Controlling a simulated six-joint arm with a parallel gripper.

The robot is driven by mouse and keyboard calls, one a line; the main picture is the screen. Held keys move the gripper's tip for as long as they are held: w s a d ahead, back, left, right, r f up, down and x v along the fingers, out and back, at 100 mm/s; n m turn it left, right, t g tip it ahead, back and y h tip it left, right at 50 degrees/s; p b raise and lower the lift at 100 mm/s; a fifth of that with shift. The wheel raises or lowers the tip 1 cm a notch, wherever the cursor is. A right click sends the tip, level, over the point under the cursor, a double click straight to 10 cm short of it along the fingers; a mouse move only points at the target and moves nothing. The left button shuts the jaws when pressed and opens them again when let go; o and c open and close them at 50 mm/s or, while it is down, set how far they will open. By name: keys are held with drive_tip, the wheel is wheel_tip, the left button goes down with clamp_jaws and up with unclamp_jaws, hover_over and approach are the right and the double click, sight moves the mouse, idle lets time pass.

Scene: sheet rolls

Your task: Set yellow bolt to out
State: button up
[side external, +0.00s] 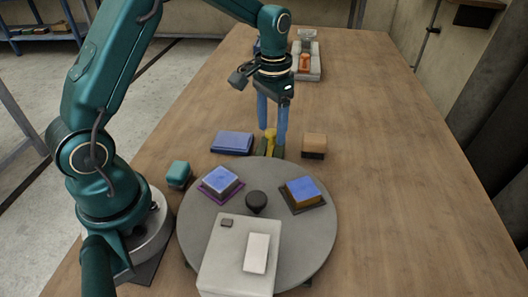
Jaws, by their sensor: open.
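A yellow piece (268,143), which looks like the yellow bolt, stands just behind the round turntable, with dark olive parts at its foot. My gripper (272,134) points down over it, its two blue fingers open. The fingertips are low, one on each side of the yellow piece in the picture. I cannot tell whether they touch it. The fingers hide part of it, and its in or out position cannot be made out.
A grey turntable (318,235) carries two blue-topped blocks, a dark knob (256,201) and a pale box (222,262). A blue block (232,142) and a tan block (314,143) flank the gripper. A teal block (179,174) sits left. An orange piece (304,62) is farther back. The table's right side is clear.

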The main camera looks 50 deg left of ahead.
clamp_jaws()
idle(1.4)
